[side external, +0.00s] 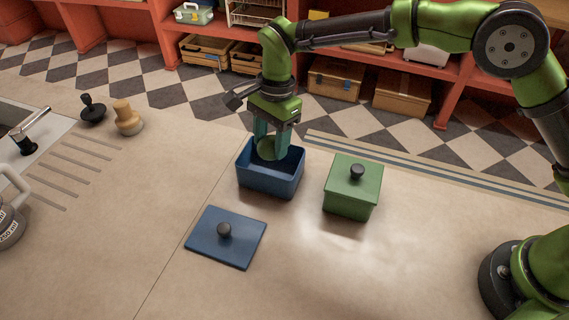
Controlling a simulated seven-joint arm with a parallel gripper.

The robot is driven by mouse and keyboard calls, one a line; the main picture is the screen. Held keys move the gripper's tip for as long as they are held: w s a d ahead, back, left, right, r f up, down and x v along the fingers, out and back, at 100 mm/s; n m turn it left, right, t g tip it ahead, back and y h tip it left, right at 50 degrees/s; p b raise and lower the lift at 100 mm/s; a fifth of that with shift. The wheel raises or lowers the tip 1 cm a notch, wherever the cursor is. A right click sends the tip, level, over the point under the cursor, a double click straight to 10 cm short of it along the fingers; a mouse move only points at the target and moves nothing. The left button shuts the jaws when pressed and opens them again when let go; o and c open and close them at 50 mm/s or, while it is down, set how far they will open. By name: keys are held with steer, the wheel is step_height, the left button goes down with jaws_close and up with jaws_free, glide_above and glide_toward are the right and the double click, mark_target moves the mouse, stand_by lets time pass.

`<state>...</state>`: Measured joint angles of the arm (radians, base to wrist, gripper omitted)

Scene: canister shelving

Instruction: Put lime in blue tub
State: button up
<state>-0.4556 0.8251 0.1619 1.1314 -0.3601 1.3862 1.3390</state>
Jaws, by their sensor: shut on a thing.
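The blue tub (268,182) stands open on the counter, left of the middle of the side external view. My gripper (270,147) points down over the tub, with its fingertips at or just inside the opening. It is shut on a round green lime (266,148), which shows between the fingers. The lime's lower part is partly hidden by the tub's front wall and a finger. I cannot tell whether the lime touches the tub floor. The blue lid (237,247) with a dark knob lies flat on the counter in front of the tub.
A green tub (350,197) with its lid on stands right of the blue tub. A tan-handled tool (127,117), a black-knobbed tool (92,109), a sink tap (30,129) and a jug (10,215) are at left. The front counter is clear.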

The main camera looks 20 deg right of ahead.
steer(key=shift+f, duration=3.4)
steer(key=shift+f, duration=0.2)
steer(key=o, duration=1)
steer(key=shift+o, duration=0.2)
steer(key=shift+r, duration=0.15)
